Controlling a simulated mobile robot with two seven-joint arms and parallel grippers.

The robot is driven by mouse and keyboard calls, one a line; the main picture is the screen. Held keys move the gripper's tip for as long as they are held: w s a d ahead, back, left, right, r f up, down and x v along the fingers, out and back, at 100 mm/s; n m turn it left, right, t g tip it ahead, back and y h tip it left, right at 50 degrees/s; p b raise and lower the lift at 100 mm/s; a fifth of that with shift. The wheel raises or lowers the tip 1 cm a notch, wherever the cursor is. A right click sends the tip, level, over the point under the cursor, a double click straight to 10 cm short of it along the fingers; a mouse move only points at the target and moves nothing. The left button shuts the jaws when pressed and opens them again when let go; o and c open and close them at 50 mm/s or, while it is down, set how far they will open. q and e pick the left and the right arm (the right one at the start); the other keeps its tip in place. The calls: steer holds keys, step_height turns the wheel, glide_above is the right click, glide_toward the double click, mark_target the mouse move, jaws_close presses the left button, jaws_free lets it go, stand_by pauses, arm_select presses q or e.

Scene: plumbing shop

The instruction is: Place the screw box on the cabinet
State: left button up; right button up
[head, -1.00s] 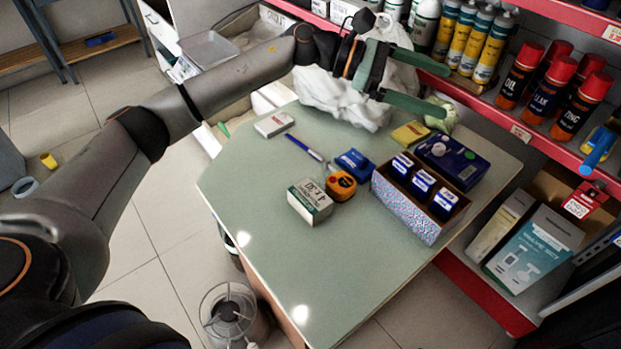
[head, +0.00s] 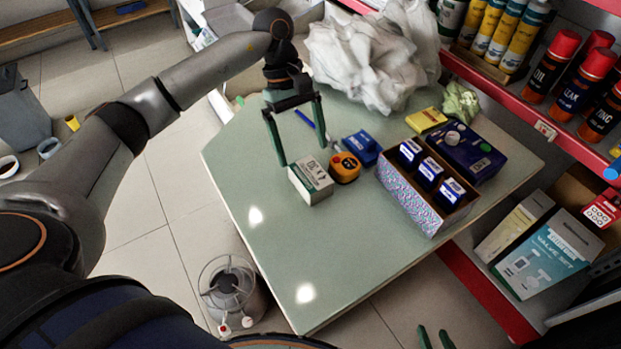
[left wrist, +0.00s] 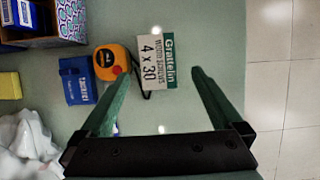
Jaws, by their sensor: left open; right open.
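The screw box (head: 311,181), white and green with "4 x 30" lettering, lies on the green-topped table (head: 275,240). It also shows in the left wrist view (left wrist: 157,62). My left gripper (head: 303,154) is open above the box, its fingers pointing down with one on each side of it in the picture. In the left wrist view the open fingers (left wrist: 160,76) are empty; I cannot tell their exact height. My right gripper (head: 434,339) is open at the bottom edge, its fingertips only in view. I cannot tell which furniture is the cabinet.
An orange tape measure (head: 345,168) and a blue box (head: 362,146) sit close beside the screw box. A patterned organizer (head: 411,203) stands to the right. A crumpled white bag (head: 365,60) lies behind. Red-edged shelves (head: 500,95) border the right. The table's front is clear.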

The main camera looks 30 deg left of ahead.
mark_target(311, 174)
arm_select(q)
steer(key=x, duration=0.8)
steer(key=shift+w+d+r, duration=0.1)
steer(key=shift+d, duration=0.05)
jaws_close()
stand_by(0.6)
steer(key=shift+r, duration=0.1)
